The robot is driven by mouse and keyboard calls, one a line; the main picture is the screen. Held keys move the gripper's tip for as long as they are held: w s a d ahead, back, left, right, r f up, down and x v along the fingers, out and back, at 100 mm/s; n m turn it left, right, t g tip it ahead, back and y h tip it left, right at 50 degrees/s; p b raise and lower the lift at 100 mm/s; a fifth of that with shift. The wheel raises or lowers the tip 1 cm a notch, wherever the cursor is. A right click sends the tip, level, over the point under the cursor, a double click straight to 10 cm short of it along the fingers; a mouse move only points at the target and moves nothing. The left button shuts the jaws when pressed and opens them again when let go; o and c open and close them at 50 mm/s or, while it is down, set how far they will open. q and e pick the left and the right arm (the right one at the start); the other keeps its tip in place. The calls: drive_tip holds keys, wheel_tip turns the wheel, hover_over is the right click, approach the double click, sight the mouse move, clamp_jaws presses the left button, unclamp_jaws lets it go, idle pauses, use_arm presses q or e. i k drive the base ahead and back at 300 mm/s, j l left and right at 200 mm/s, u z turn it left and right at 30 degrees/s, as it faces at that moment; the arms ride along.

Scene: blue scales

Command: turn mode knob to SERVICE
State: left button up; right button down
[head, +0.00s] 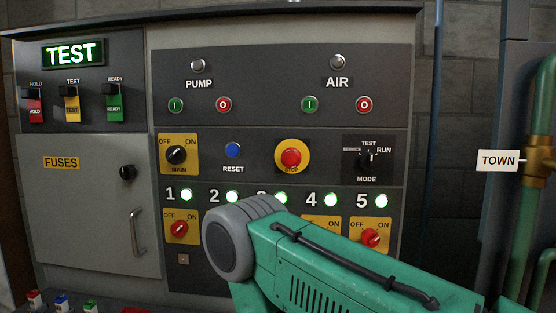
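The mode knob (367,158) is a small black knob on a black plate at the right of the panel. TEST is printed above it, RUN to its right and MODE below. I cannot tell for sure which way the knob points. Nothing touches it in view. A green link of my arm with a grey round joint crosses the lower right, below the knob. Neither gripper shows.
A red stop button (291,157) on a yellow plate and a black main switch (176,155) stand left of the knob. Numbered green lamps and red switches lie below, partly behind my arm. A fuse door (80,210) is at left, green pipes (538,210) at right.

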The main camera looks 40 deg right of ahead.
sight(370, 162)
drive_tip(key=j+z, duration=0.1)
drive_tip(key=z, duration=0.3)
drive_tip(key=j+z, duration=0.1)
drive_tip(key=z, duration=0.35)
drive_tip(key=j+z, duration=0.15)
drive_tip(key=z, duration=0.25)
drive_tip(key=j+z, duration=0.1)
drive_tip(key=z, duration=0.3)
drive_tip(key=j+z, duration=0.1)
drive_tip(key=z, duration=0.3)
